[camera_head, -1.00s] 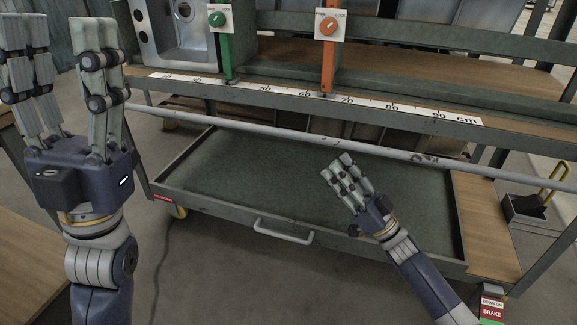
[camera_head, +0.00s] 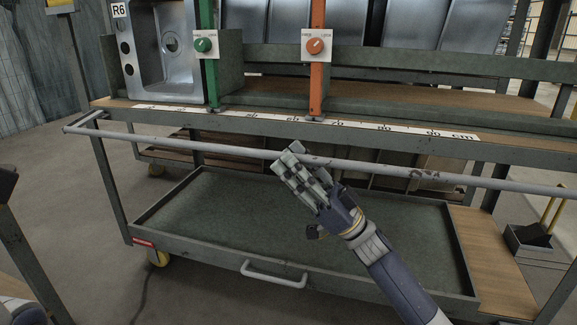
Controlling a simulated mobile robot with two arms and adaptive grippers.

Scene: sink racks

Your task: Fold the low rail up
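The low rail is a long grey bar (camera_head: 215,138) across the front of the rack, below the scale strip. At its left end it bends back to the frame. My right gripper (camera_head: 293,154) is at the middle of the rail, with its fingertips overlapping the bar in the picture. Whether they touch it cannot be told. Its fingers are extended side by side, and the gap between them is not clear.
A lower tray (camera_head: 210,207) with a white handle (camera_head: 272,275) lies below the rail. Above are a green post (camera_head: 211,75) and an orange post (camera_head: 317,80) with knobs, and a metal sink (camera_head: 165,55) at left. A yellow-handled bin (camera_head: 535,240) stands at right.

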